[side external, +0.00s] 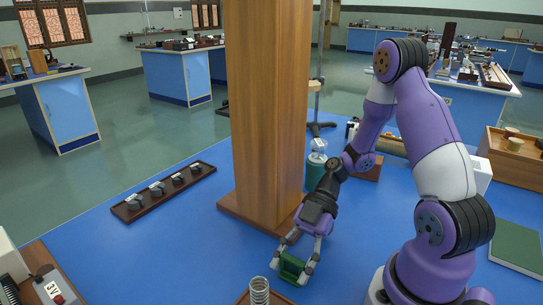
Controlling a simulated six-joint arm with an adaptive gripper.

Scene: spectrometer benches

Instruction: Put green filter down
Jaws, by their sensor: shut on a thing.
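My gripper (297,254) is low over the blue bench at the lower middle, in front of the wooden column's base. Its fingers are shut on the green filter (291,268), a small dark green block-like piece between the fingertips. I cannot tell whether the filter touches the bench top or a wooden board below it.
A tall wooden column (263,110) stands right behind my gripper. A metal coil (259,290) is at the front edge. A dark tray (165,192) with several small pieces lies to the left. A green book (516,247) lies right. Blue bench top (165,245) is clear between tray and coil.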

